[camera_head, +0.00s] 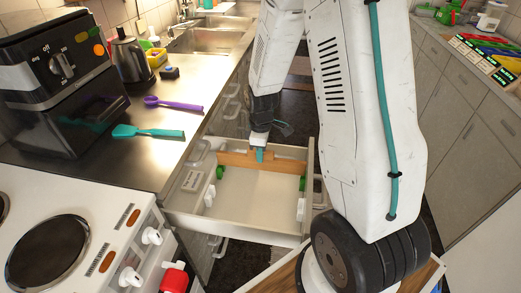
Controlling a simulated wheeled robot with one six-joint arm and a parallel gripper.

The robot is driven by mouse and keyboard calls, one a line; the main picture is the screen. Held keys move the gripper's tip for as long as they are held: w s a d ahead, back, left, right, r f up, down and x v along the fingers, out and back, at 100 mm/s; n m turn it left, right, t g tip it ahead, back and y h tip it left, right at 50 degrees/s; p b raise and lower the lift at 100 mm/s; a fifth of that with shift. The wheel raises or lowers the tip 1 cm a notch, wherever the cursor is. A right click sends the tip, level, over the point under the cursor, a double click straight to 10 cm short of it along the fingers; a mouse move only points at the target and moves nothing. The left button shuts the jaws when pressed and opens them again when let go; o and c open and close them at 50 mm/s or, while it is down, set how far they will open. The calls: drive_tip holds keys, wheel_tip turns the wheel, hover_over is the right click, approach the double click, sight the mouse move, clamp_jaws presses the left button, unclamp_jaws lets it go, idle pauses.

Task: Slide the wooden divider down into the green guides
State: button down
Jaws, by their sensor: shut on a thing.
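The wooden divider (236,159) is a light brown board lying across the far part of the open white drawer (245,228). My gripper (260,154), with teal fingertips, points down and is shut on the divider near its middle. One green guide (220,172) is on the drawer's left wall and another green guide (302,183) on its right wall. Both show on the near side of the board. White guides (209,196) sit closer to the drawer front. I cannot tell whether the board's ends touch the green guides; its lower edge is unclear.
The counter at left holds a black air fryer (65,80), a kettle (130,57), a teal spatula (145,132) and a purple utensil (172,104). A white cooker (90,225) stands at the near left. The drawer floor before the board is bare.

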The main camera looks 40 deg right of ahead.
drive_tip(key=shift+f, duration=2.6)
drive_tip(key=shift+f, duration=0.2)
drive_tip(key=c, duration=0.6)
unclamp_jaws()
drive_tip(key=shift+r, duration=0.1)
drive_tip(key=shift+r, duration=4.9)
drive_tip(key=shift+a+r, duration=0.15)
drive_tip(key=shift+r, duration=4.85)
